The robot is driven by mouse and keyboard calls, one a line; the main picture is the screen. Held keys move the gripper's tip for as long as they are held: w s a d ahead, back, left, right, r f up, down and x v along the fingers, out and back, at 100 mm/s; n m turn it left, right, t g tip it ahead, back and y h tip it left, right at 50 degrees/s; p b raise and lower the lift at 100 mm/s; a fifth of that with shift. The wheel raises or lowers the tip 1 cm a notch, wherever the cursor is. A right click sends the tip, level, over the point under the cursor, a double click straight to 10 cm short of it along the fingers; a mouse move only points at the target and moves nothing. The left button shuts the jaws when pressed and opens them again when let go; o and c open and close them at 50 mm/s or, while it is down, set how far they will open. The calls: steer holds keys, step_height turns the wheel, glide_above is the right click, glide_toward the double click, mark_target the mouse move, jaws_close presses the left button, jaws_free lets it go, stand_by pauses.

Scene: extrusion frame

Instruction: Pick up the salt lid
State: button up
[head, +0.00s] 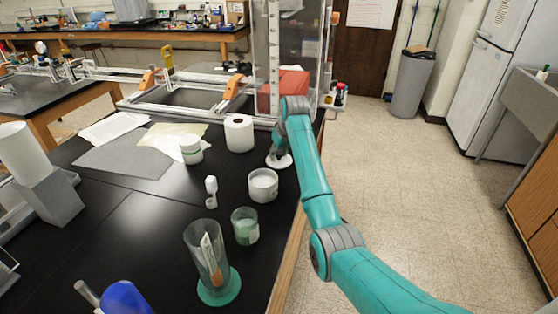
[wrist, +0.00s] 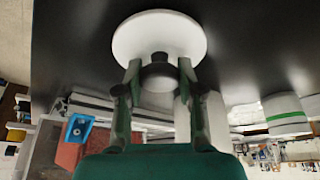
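In the head view the lid (head: 281,162) shows at the table's right side, under my gripper (head: 279,153), whose fingers are mostly hidden there. An open glass jar with white contents (head: 263,186) stands just in front of the lid.
A white paper roll (head: 239,134), a white jar with a green band (head: 191,151), a small white item (head: 211,191), a greenish glass (head: 245,226) and a tall glass cylinder (head: 207,256) stand on the black table. Clear panels and a red box (head: 290,84) are behind.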

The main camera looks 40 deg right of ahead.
steer(key=shift+c, duration=0.8)
